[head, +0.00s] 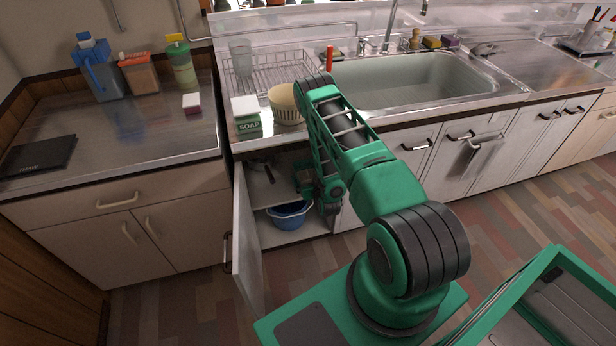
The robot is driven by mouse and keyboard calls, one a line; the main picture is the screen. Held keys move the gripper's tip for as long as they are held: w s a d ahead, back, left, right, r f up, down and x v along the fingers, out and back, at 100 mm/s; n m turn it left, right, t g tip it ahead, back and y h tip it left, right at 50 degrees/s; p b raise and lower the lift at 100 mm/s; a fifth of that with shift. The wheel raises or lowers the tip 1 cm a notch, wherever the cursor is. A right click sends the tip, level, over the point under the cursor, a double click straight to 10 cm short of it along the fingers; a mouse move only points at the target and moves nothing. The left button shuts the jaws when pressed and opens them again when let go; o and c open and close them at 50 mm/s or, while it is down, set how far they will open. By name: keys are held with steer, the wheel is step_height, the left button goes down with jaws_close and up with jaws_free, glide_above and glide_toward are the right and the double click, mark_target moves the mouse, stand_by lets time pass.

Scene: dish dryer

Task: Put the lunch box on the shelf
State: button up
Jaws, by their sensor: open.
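The lower cabinet under the counter is open, and its shelf (262,190) shows inside. My gripper (314,188) is at the right side of this opening, at about shelf height. It is open, but its fingertips are small and partly hidden by my arm. A small brownish thing (304,174) is right beside my gripper, at the shelf's right part. It may be the lunch box, but I cannot tell for sure, nor whether it touches the fingers.
A dark-handled pan (262,168) is on the shelf. A blue basin (289,214) stands below it. The open cabinet door (247,230) sticks out to the left of the opening. Above, a soap box (245,116) and a cream bowl (284,106) stand near the counter edge.

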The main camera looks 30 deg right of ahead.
steer(key=v, duration=0.9)
steer(key=shift+s+a, duration=0.1)
steer(key=shift+s, duration=0.1)
